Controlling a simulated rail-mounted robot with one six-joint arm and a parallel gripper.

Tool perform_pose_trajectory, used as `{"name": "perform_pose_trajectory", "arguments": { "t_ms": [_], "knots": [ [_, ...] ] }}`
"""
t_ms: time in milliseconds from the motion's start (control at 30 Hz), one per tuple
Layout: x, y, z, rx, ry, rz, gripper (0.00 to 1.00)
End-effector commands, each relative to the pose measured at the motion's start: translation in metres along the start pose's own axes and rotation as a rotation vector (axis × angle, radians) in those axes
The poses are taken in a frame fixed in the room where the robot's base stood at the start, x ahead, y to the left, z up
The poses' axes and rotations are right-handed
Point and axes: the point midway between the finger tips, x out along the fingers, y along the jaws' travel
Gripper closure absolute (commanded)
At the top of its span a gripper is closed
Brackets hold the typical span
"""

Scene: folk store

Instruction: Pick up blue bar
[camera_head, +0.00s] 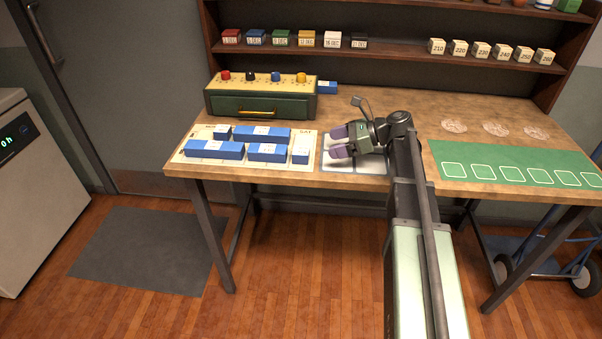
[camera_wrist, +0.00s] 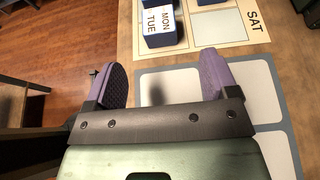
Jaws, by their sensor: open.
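Several blue bars with white labels lie on a cream board (camera_head: 183,158) at the table's left. A long blue bar (camera_head: 214,150) is front left, another (camera_head: 262,136) lies behind, and a shorter blue bar (camera_head: 268,153) is front middle. A small blue block (camera_head: 222,132) sits at the back, and a blue-sided bar with a white top (camera_head: 300,149) stands at the right. Another blue piece (camera_head: 327,88) lies beside the green box. My gripper (camera_head: 339,141) is open and empty, right of the board. In the wrist view, a blue bar marked MON TUE (camera_wrist: 160,26) lies beyond my gripper (camera_wrist: 166,76).
A green box with colored knobs (camera_head: 262,98) stands behind the board. Pale grey pads (camera_head: 340,167) lie under my gripper. A green mat with white squares (camera_head: 520,165) is at the right. Shelves behind hold small labeled blocks (camera_head: 305,39). The tabletop behind my gripper is mostly clear.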

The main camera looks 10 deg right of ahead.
Motion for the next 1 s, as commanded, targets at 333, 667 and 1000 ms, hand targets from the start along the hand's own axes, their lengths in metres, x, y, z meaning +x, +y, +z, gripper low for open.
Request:
{"name": "perform_pose_trajectory", "arguments": {
  "t_ms": [333,667,1000],
  "knots": [
    [0.045,0.002,0.0,0.001,-0.001,0.003,0.2],
    [0.073,0.002,0.0,0.0,0.001,0.004,0.2],
    [0.109,0.001,0.002,0.0,0.001,0.002,0.2]
  ]
}}
